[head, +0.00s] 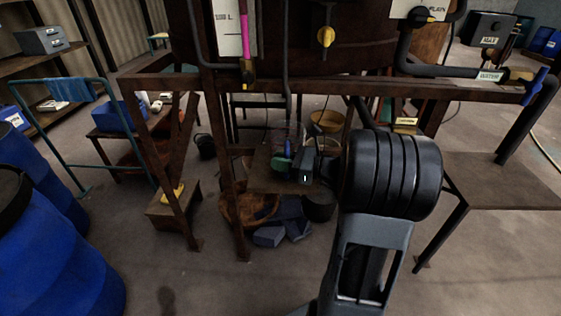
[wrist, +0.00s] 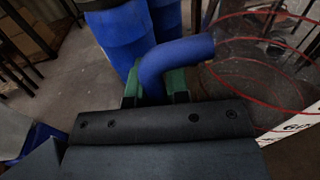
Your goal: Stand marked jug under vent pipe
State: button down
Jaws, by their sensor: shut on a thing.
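My gripper (head: 283,165) is low under the vat frame, partly hidden behind its own wrist. In the wrist view its green-padded fingers (wrist: 160,88) are shut on the blue handle (wrist: 178,58) of a clear jug (wrist: 262,62) with red ring marks. The jug is faint in the head view (head: 292,136), just above a low wooden stand (head: 262,182); I cannot tell whether its base touches the stand. A thin dark pipe (head: 286,70) hangs from the vat down toward the jug. I cannot tell whether its end is directly over the mouth.
The rusty vat frame (head: 240,170) has legs on both sides of the stand. A basket (head: 248,207), grey-blue blocks (head: 270,235) and a dark pot (head: 320,206) lie below. Blue barrels (head: 60,250) stand at left, and a side table (head: 505,180) at right.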

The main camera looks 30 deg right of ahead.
jog(key=shift+f, duration=0.2)
jog(key=c, duration=1.1)
grip_release()
